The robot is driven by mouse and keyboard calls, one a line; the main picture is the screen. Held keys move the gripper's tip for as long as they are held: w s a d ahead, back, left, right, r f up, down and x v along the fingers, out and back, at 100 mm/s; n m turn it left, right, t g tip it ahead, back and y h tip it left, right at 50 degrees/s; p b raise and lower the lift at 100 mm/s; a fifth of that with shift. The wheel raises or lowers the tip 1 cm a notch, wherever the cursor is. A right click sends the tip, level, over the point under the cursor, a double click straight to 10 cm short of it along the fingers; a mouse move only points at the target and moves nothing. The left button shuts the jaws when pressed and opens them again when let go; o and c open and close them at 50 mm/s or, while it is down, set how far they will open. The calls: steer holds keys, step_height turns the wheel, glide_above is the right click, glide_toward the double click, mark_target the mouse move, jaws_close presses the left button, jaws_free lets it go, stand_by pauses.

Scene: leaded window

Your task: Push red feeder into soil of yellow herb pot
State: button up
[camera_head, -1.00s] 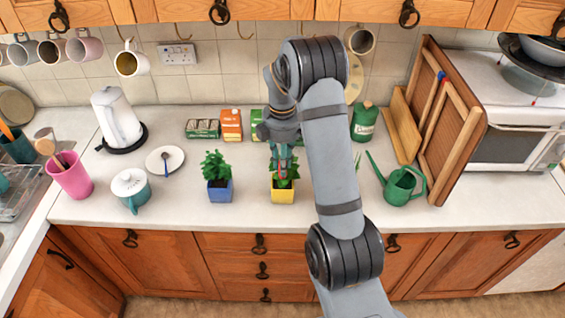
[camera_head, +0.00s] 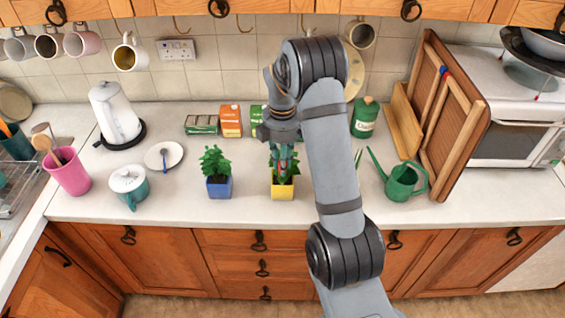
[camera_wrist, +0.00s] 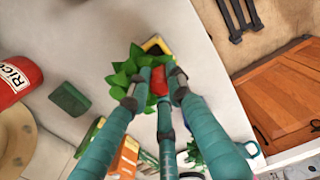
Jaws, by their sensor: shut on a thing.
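The yellow herb pot (camera_head: 283,189) stands on the worktop with a leafy green plant in it. My gripper (camera_head: 283,168) points down over this pot, among its leaves. Its teal fingers are shut on the red feeder (camera_head: 284,161), a thin red strip of which shows between them. In the wrist view the red feeder (camera_wrist: 158,82) sits between the fingertips, beside the leaves (camera_wrist: 125,73). A corner of the yellow pot (camera_wrist: 155,45) shows past them. The feeder's lower end and the soil are hidden, so I cannot tell whether they touch.
A blue pot (camera_head: 219,187) with a herb stands to the left. A green watering can (camera_head: 402,182) and green canister (camera_head: 365,117) are to the right. Small cartons (camera_head: 231,120) stand behind. The worktop in front of the pots is clear.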

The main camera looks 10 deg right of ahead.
steer(key=shift+f+b, duration=1)
steer(key=shift+f, duration=0.3)
steer(key=o, duration=0.9)
step_height(320, 180, up, 12)
steer(key=shift+r, duration=0.1)
step_height(320, 180, down, 12)
steer(key=shift+r+p, duration=0.4)
steer(key=shift+p, duration=0.1)
steer(key=shift+r, duration=0.1)
